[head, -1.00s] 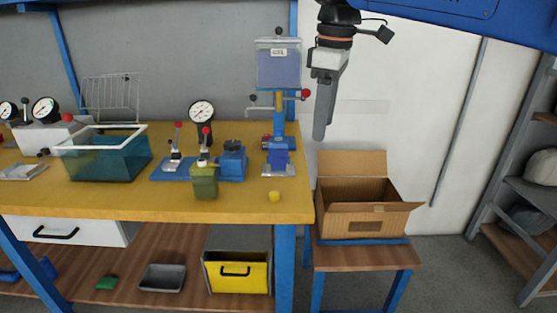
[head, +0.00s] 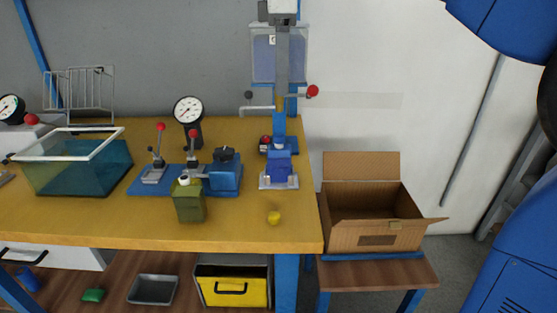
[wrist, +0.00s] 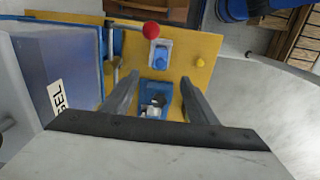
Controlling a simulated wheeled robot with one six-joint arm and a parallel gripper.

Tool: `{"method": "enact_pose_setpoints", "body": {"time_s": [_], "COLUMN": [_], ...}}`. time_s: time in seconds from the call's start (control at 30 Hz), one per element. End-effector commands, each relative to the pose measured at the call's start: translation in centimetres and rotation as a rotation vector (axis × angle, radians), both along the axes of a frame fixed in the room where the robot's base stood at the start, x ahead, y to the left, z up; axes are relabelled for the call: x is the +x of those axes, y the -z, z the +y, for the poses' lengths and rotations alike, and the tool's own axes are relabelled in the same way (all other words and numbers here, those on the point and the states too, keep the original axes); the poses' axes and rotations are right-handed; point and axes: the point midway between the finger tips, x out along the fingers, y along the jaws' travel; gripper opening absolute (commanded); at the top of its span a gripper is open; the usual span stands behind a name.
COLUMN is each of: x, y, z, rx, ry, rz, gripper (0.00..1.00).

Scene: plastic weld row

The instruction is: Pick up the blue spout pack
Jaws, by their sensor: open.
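What looks like the blue spout pack (head: 281,173) is a small blue block on a pale metal plate under the blue press, near the table's right end. In the wrist view the blue pack (wrist: 160,63) shows on its plate, beyond the fingertips. My gripper (head: 282,95) hangs in front of the press column, above the pack and apart from it. In the wrist view my gripper (wrist: 159,79) is open, with nothing between its fingers. Its far finger is hidden in the head view.
The press lever with a red knob (head: 313,91) is close beside my gripper. A blue fixture (head: 225,178) and a green container (head: 190,203) stand left of the pack. A yellow knob (head: 274,218) is in front. An open cardboard box (head: 376,240) stands right of the table.

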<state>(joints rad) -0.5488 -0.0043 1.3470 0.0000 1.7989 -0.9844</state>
Motion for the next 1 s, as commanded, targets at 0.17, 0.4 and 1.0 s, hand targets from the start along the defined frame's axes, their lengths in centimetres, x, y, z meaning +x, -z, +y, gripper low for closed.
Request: {"method": "enact_pose_setpoints", "body": {"time_s": [0.17, 0.4, 1.0], "x": [0.0, -0.1, -0.1], "y": [0.9, 5.0, 12.3], "z": [0.1, 0.1, 0.2], "rx": [-0.001, -0.002, 0.000], "ry": [-0.005, -0.004, -0.004], "rz": [0.001, 0.003, 0.000], "gripper": [0.53, 0.53, 0.53]}}
